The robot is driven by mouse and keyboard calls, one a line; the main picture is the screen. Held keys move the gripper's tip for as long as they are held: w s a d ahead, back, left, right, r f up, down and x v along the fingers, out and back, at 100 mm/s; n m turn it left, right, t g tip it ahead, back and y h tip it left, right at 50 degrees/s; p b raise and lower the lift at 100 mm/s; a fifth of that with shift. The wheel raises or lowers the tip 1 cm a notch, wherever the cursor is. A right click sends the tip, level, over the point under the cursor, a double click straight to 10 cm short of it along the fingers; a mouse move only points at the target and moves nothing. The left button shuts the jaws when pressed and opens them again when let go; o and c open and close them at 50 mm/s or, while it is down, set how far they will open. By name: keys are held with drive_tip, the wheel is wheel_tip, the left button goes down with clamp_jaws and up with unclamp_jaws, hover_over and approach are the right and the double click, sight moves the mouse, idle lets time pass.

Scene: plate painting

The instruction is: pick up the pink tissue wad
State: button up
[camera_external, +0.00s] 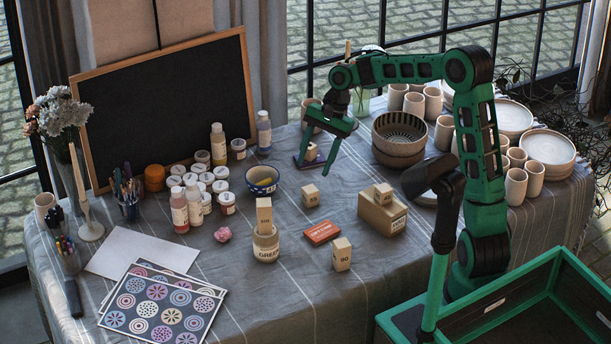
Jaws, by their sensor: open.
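The pink tissue wad (223,235) lies on the grey tablecloth left of the middle. It is small and crumpled, just left of a cream jar marked GREEN (266,246) with a wooden block standing on it. My gripper (318,165) is open, with its fingers pointing down near a small wooden block (311,152) on a dark flat item. It is up and to the right of the pink tissue wad and well apart from it. I cannot tell whether the fingers touch anything there.
White-lidded paint jars (206,180) and bottles (179,210) stand behind the wad. White paper (141,252) and patterned sheets (162,310) lie to the left.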

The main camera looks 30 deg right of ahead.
drive_tip(key=w+a+r+m+g+y, duration=0.1)
drive_tip(key=w+a+r+m+y, duration=0.2)
drive_tip(key=a, duration=0.6)
drive_tip(key=w+a+r+m+g+y, duration=0.15)
drive_tip(key=w+a+y, duration=0.3)
drive_tip(key=a, duration=0.45)
approach(225, 228)
drive_tip(key=shift+s+a+r+m+t, duration=0.2)
drive_tip(key=shift+s+a+m+t, duration=0.1)
drive_tip(key=shift+s+t, duration=0.1)
drive_tip(key=x, duration=1)
drive_tip(key=shift+a+f, duration=0.2)
drive_tip(key=shift+f, duration=0.25)
drive_tip(key=shift+c, duration=0.7)
drive_tip(key=c, duration=1)
